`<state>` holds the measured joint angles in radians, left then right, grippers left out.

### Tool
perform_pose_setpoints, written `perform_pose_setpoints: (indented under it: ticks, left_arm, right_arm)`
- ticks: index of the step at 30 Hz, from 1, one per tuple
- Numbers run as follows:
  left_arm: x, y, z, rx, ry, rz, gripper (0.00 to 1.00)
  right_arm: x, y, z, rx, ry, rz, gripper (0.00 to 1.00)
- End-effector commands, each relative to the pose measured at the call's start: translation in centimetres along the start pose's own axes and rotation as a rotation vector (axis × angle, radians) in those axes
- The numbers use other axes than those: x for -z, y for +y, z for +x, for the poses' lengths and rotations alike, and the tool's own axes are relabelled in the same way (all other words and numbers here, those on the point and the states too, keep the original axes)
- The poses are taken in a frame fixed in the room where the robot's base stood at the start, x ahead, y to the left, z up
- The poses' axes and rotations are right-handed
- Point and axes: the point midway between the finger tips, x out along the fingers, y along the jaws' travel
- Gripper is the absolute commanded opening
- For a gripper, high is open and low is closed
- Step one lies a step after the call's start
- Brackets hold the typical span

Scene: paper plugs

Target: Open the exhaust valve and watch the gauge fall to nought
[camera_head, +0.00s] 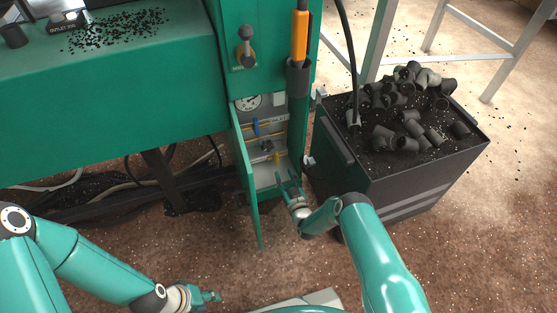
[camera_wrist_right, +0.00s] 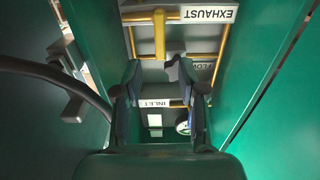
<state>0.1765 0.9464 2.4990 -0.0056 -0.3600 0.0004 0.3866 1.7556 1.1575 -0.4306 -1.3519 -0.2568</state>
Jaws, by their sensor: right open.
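The green cabinet (camera_head: 247,185) is open, with a round white gauge (camera_head: 250,103) at its top; the needle is too small to read. Below are a blue handle (camera_head: 256,127), a dark knob (camera_head: 266,146) and a yellow handle (camera_head: 277,158). In the right wrist view the yellow handle (camera_wrist_right: 159,34) stands beside the EXHAUST label (camera_wrist_right: 209,13), with the gauge (camera_wrist_right: 183,127) partly visible. My right gripper (camera_wrist_right: 158,72) is open and empty at the cabinet mouth, its fingertips short of the yellow handle. My left gripper (camera_head: 212,297) is low over the floor, away from the cabinet.
The cabinet's side walls and open door leave a narrow space around my right gripper. A dark bin (camera_head: 400,185) of grey plugs stands close on the right. A black hose (camera_head: 348,45) hangs above it. An orange-handled tool (camera_head: 300,35) sits in a holder above the cabinet.

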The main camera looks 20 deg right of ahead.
Motion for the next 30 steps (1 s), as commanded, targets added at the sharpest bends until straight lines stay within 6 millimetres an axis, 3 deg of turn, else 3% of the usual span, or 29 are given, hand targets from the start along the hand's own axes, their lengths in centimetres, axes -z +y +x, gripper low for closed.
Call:
perform_pose_setpoints:
  ticks: [6, 12, 18, 27, 30]
  left_arm:
    - [0.0, -1.1, 2.9, 0.0, 0.0, 0.0, 0.4]
    - [0.0, -1.7, 4.7, 0.0, 0.0, 0.0, 0.4]
    - [0.0, -1.9, 5.4, 0.0, 0.0, 0.0, 0.4]
    - [0.0, -1.9, 5.3, 0.0, 0.0, 0.0, 0.4]
    - [0.0, -1.9, 5.3, 0.0, 0.0, 0.0, 0.4]
  right_arm:
    - [-0.5, -0.1, 4.9, 0.001, 0.004, 0.0, 0.41]
    - [-0.4, -0.1, 8.1, 0.001, 0.003, 0.001, 0.41]
    - [-0.1, -0.1, 9.6, 0.001, 0.0, 0.001, 0.41]
    - [0.0, -0.1, 9.8, 0.001, -0.002, 0.002, 0.41]
    - [0.0, -0.1, 9.7, 0.001, -0.002, 0.002, 0.24]
